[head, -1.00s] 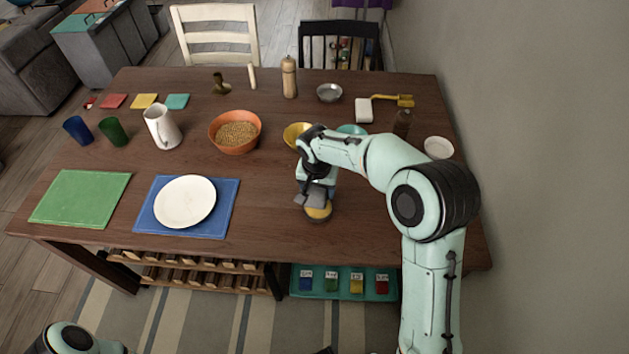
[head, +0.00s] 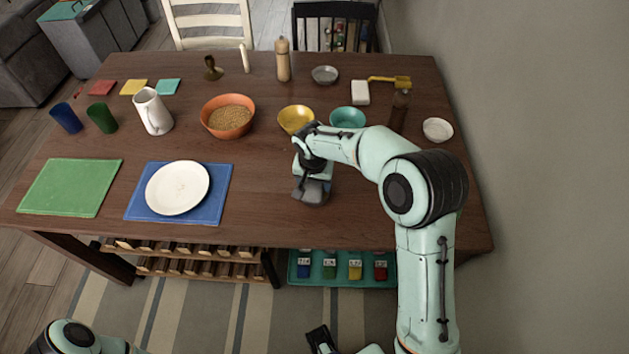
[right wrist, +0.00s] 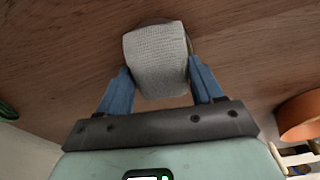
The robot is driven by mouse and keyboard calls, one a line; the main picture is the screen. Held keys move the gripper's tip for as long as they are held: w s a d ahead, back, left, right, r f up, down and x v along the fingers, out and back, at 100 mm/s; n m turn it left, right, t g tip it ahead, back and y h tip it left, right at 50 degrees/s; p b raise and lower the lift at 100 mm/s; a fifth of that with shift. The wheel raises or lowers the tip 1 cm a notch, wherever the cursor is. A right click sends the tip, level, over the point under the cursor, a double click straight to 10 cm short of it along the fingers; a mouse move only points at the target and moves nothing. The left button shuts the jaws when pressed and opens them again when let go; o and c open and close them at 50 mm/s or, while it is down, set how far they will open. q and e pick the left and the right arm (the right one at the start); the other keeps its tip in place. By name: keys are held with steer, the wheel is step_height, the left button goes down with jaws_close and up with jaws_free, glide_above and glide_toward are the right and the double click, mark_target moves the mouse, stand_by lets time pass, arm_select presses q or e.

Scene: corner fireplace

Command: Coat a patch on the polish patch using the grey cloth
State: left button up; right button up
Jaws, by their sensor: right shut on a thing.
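My right gripper (head: 312,182) is low over the table's near middle, right of the blue placemat. It is shut on the grey cloth (right wrist: 158,62), which sits between its blue fingers in the right wrist view. In the head view the cloth (head: 311,193) shows as a grey block under the gripper. The polish patch cannot be made out now; the cloth and gripper cover that spot. A thin dark curved edge shows behind the cloth in the wrist view. Whether the cloth touches the surface is unclear. A dark part at the bottom edge may be my left gripper.
A white plate (head: 178,188) lies on the blue placemat (head: 222,205) to the left. An orange bowl (head: 228,103), yellow bowl (head: 296,118) and teal bowl (head: 347,117) stand beyond the gripper. A dark bottle (head: 399,108) stands behind my right arm. The table's right front is clear.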

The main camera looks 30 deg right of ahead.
mark_target(314, 183)
arm_select(q)
steer(key=shift+s+f+b, duration=0.15)
steer(key=shift+f+b, duration=0.3)
arm_select(e)
steer(key=shift+f, duration=0.6)
stand_by(1.2)
arm_select(q)
steer(key=shift+w+r+p, duration=0.3)
steer(key=shift+r+p, duration=0.4)
steer(key=shift+r, duration=0.05)
steer(key=shift+w+r+p, duration=0.25)
steer(key=shift+r+p, duration=0.5)
steer(key=shift+r, duration=0.05)
steer(key=shift+w+r+p, duration=0.3)
steer(key=shift+r+p, duration=0.4)
steer(key=shift+r, duration=0.05)
arm_select(e)
steer(key=shift+r, duration=3.55)
